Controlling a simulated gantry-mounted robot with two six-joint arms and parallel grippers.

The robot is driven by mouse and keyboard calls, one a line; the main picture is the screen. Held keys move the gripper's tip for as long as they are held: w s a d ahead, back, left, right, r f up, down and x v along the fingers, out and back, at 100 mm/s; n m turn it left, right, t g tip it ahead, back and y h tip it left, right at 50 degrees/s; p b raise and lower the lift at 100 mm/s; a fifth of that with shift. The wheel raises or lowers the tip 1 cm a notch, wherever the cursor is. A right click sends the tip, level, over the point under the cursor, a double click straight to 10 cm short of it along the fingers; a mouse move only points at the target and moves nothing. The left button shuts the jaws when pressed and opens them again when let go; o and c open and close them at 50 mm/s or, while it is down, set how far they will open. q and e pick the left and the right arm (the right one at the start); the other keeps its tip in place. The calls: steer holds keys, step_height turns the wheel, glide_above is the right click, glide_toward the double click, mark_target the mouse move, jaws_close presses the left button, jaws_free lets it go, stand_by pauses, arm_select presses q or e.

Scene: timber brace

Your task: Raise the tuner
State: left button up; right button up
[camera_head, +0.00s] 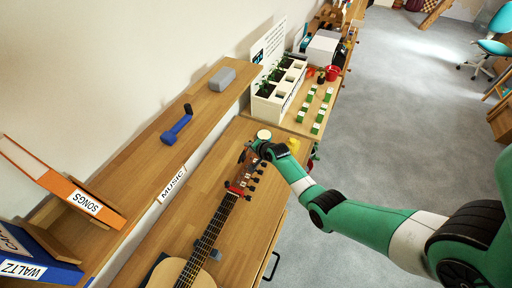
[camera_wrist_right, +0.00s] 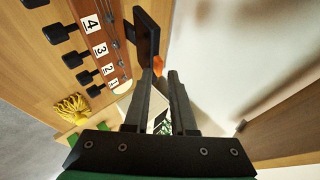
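The guitar (camera_head: 207,238) lies on the lower bench, its headstock (camera_head: 250,172) toward the back. In the right wrist view the headstock (camera_wrist_right: 92,42) has pegs and number labels 4, 3, 2. The tuner, a dark flat plate (camera_wrist_right: 147,32), stands at the headstock's edge, with a small orange part (camera_wrist_right: 158,65) beneath it. My right gripper (camera_head: 256,146) is over the headstock's end. In its wrist view the fingers (camera_wrist_right: 162,76) have a gap between them, tips close to the tuner's orange part; contact is unclear. My left gripper is not in view.
An upper shelf holds a blue dumbbell (camera_head: 177,124), a grey block (camera_head: 222,79) and an orange SONGS binder (camera_head: 85,203). A white planter (camera_head: 276,95) and green-white blocks (camera_head: 309,98) stand beyond the headstock. A yellow tassel (camera_wrist_right: 72,107) hangs near the pegs.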

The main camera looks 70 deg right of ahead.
steer(key=p+v, duration=0.3)
steer(key=v, duration=0.7)
steer(key=shift+r, duration=0.2)
steer(key=shift+a, duration=0.1)
steer(key=w+a+r+n+t+p, duration=0.1)
steer(key=w+a+r+n+t, duration=0.3)
steer(key=r, duration=0.9)
steer(key=w+a+r+n+t+p, duration=0.1)
steer(key=w+a+r+n+t, duration=0.3)
steer(key=r, duration=0.9)
steer(key=w+a+r+n+t+p, duration=0.15)
steer(key=w+a+r, duration=0.4)
steer(key=r, duration=0.65)
steer(key=s+a+r+n+t+y+p, duration=0.1)
steer(key=s+a+r+n+t+y, duration=0.1)
steer(key=a+r, duration=0.4)
steer(key=s+a+r+n+t+y+p, duration=0.1)
steer(key=s+a+r+n+t, duration=0.3)
steer(key=r, duration=1.1)
steer(key=s+a+r+n+t+y, duration=0.3)
steer(key=s+a+r, duration=0.4)
steer(key=r, duration=0.4)
steer(key=shift+s+a+n+t+y+p, duration=0.15)
steer(key=shift+a+n+t+y+p, duration=0.4)
steer(key=shift+n, duration=0.7)
